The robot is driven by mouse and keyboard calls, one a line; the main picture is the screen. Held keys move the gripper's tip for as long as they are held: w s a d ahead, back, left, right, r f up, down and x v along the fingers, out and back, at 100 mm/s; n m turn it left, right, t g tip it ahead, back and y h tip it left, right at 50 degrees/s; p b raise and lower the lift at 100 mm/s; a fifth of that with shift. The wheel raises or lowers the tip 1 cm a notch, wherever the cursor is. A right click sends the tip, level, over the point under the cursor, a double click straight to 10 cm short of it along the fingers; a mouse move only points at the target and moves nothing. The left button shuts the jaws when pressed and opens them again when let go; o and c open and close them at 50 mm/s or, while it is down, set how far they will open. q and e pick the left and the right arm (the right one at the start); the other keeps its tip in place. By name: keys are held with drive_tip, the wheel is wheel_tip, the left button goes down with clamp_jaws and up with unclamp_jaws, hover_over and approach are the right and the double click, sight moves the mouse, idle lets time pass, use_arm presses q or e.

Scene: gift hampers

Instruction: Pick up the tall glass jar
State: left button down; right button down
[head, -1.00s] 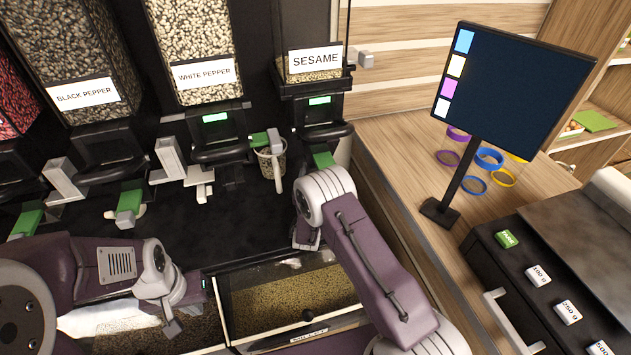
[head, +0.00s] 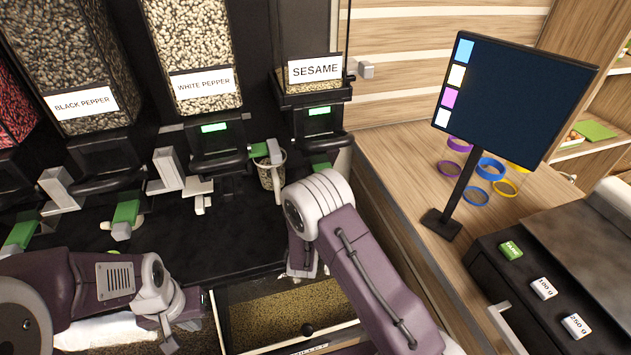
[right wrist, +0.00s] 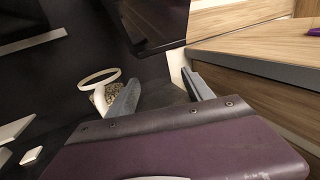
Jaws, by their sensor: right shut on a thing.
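My right gripper shows in the right wrist view (right wrist: 160,92), its two grey fingers apart with a greyish, see-through shape between them. This shape looks like the tall glass jar (right wrist: 165,96), but its outline is unclear. In the head view my right arm hides the jar. My left gripper (head: 188,322) is low at the left above the bins, away from the dispensers; its finger gap is not clear.
Dispensers labelled black pepper (head: 85,103), white pepper (head: 203,82) and sesame (head: 316,70) line the back. A small seed-filled cup (head: 271,174) is below them. A screen (head: 515,95) and coloured rings (head: 490,169) stand on the right counter.

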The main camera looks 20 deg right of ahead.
drive_tip(key=b+v, duration=0.1)
drive_tip(key=v, duration=1.1)
drive_tip(key=shift+b, duration=0.3)
drive_tip(key=shift+s+r, duration=0.1)
